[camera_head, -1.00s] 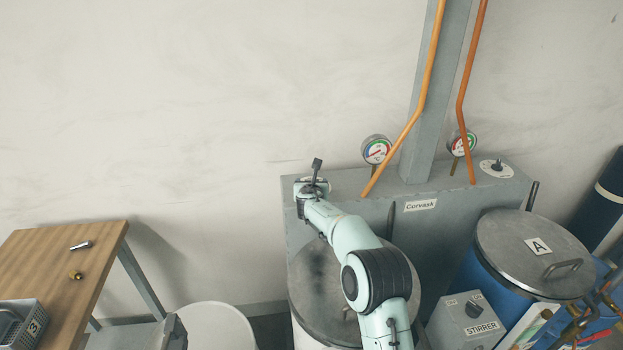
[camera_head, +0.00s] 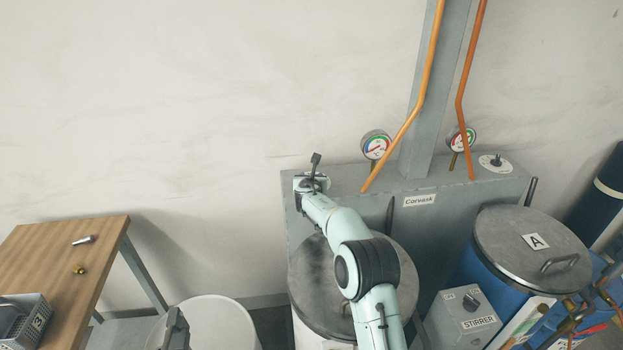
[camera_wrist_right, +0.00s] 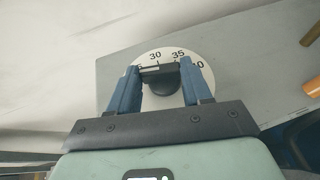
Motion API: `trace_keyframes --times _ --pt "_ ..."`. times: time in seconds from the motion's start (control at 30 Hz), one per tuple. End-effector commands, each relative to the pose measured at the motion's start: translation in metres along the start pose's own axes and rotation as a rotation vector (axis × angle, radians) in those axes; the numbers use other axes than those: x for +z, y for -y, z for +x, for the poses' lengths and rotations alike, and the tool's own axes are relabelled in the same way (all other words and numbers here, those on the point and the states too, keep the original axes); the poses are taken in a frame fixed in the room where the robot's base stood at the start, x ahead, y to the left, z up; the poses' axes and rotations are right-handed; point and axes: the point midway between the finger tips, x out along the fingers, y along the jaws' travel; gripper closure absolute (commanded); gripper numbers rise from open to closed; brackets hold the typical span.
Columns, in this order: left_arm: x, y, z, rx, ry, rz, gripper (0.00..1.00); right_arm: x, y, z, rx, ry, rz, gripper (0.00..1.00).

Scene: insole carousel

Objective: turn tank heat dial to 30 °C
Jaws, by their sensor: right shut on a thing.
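The tank heat dial (camera_wrist_right: 172,60) is a white disc with dark numbers; 30 and 35 show clearly in the right wrist view, and the outer numbers are partly covered. Its black knob (camera_wrist_right: 165,82) sits between the blue fingers of my right gripper (camera_wrist_right: 162,80), which is shut on it. A dark bar with a small pale mark lies just below the 30; I cannot tell the exact setting. In the head view my right gripper (camera_head: 311,181) is at the left end of the grey Corvask housing top and mostly hides this dial.
The grey housing (camera_head: 460,215) carries a second dial (camera_head: 496,163) at right. Two gauges (camera_head: 376,145) (camera_head: 462,139) and copper pipes (camera_head: 422,85) rise near the middle. Lidded tanks (camera_head: 530,248) and a stirrer box (camera_head: 463,312) stand in front. A wooden table (camera_head: 60,245) is at left.

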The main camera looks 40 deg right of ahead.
Motion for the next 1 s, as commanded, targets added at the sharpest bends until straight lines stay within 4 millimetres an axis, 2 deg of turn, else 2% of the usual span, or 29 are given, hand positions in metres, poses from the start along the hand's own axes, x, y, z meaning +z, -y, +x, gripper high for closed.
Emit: trace_keyframes --times 0.4,0.7,1.0 --pt "-0.027 -0.020 -0.029 0.012 -0.034 0.012 0.57 0.005 -0.009 0.001 -0.239 0.002 0.101 0.81" --pt "-0.029 -0.021 -0.031 0.013 -0.036 0.013 0.57 0.002 -0.010 0.003 -0.391 0.003 0.163 0.81" --pt "-0.028 -0.021 -0.030 0.012 -0.036 0.013 0.57 0.003 -0.010 0.004 -0.473 0.003 0.196 0.81"
